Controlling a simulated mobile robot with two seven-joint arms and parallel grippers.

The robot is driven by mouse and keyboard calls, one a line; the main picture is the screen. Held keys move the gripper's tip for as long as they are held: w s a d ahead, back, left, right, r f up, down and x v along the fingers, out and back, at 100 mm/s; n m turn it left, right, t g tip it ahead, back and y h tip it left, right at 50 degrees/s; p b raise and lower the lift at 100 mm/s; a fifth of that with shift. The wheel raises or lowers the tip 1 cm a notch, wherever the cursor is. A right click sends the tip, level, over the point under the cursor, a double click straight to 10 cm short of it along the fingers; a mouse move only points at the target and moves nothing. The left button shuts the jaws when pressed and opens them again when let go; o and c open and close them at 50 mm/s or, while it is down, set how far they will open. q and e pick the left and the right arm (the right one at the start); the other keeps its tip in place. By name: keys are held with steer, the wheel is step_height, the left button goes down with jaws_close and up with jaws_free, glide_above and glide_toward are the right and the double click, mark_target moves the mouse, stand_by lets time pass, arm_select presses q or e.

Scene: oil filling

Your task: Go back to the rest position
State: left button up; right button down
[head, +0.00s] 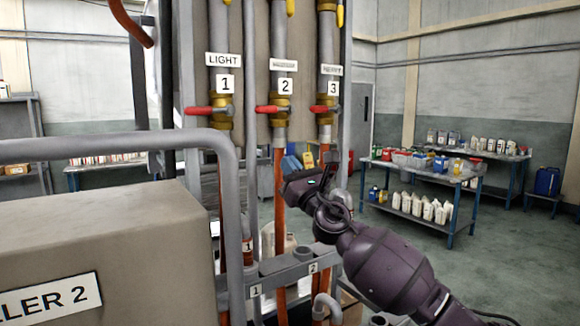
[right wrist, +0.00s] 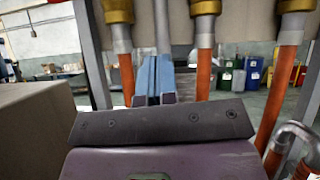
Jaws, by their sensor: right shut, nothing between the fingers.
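My right arm comes in from the lower right in the head view. Its gripper (head: 291,164) is in front of the pipes, below the valves. In the right wrist view the blue fingers of the right gripper (right wrist: 153,80) are together with nothing between them. They point toward the orange hoses and brass fittings. My left gripper is in neither view.
Three red-handled valves (head: 270,109) sit on pipes numbered 1 to 3. A grey rail (head: 120,143) and a box labelled "LLER 2" (head: 110,235) fill the left foreground. A blue-legged table (head: 450,177) with containers stands right, with open floor around it.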

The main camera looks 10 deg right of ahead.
stand_by(0.3)
steer(key=s+d+f+m+g+h, duration=0.15)
steer(key=s+f+m, duration=0.25)
steer(key=f+m, duration=0.65)
steer(key=s+d+f+m+g+h, duration=0.15)
steer(key=s+f+m, duration=0.35)
steer(key=f+m, duration=0.5)
steer(key=s+d+f+m+g+h, duration=0.1)
steer(key=s+f+m+g+h, duration=0.2)
steer(key=f+m, duration=0.75)
steer(key=s+d+f+m+g+h, duration=0.1)
steer(key=s+d+f+m, duration=0.1)
steer(key=s+f, duration=0.6)
steer(key=s+d+f+m+g+h, duration=0.1)
steer(key=s+d+f+m+g, duration=0.1)
steer(key=s+f, duration=0.6)
steer(key=s+d+f+m+g+h, duration=0.1)
steer(key=s+f+m, duration=0.4)
steer(key=s, duration=0.8)
step_height(320, 180, down, 3)
steer(key=shift+s+d+r+m+g+h, duration=0.15)
steer(key=shift+d+m+g+h, duration=0.3)
steer(key=shift+d, duration=0.8)
